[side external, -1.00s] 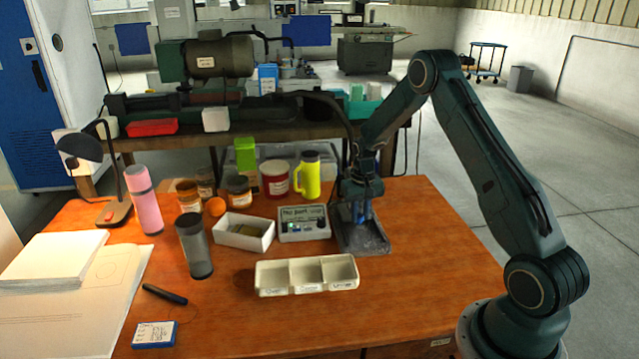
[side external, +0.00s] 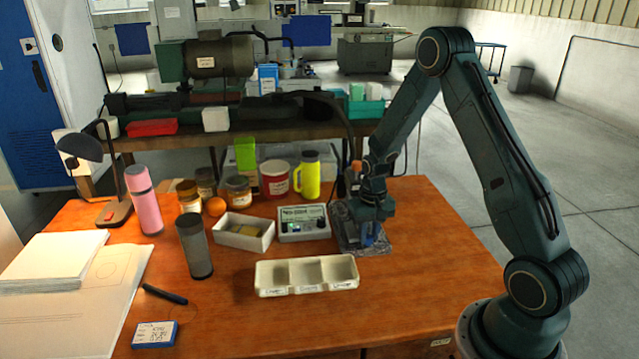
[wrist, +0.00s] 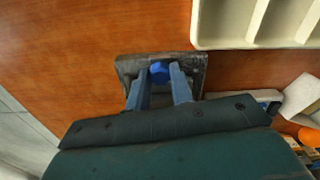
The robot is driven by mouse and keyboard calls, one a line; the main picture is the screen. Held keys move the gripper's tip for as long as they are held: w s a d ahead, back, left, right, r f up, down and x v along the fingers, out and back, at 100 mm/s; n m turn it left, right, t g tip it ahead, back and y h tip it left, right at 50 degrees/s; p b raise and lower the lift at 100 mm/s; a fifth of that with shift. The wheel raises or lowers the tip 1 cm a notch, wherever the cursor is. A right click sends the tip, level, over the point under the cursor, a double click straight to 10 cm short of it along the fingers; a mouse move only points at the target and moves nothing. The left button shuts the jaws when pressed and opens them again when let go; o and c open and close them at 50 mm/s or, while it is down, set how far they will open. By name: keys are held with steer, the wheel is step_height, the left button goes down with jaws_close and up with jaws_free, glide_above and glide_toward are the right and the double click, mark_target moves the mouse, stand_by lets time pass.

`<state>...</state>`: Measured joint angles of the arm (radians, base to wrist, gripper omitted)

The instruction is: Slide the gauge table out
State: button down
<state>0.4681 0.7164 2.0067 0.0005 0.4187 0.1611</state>
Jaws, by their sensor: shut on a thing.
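The gauge stand's dark grey base plate (side external: 384,249) lies on the orange-brown bench, right of the small meter box. Its plate also shows in the wrist view (wrist: 133,64). My gripper (side external: 369,236) is low over the front part of this base and hides much of it. In the wrist view, my gripper's blue fingers (wrist: 159,78) are on either side of a blue knob (wrist: 159,70) near the plate's edge, shut on it. The gauge table itself cannot be clearly told apart under the gripper. An orange-topped part (side external: 356,166) rises behind my wrist.
A cream three-compartment tray (side external: 306,289) lies in front and left of the base. The meter box (side external: 303,236) and a white open box (side external: 222,240) stand left. A yellow flask (side external: 307,178) is behind. The bench right of the base is clear.

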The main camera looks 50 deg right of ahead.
steer(key=shift+s+a, duration=0.25)
steer(key=c, duration=1.2)
jaws_free()
steer(key=shift+c, duration=0.2)
steer(key=shift+w+d, duration=0.1)
steer(key=shift+r, duration=0.15)
steer(key=shift+r, duration=0.5)
step_height(320, 180, up, 12)
steer(key=shift+r, duration=0.25)
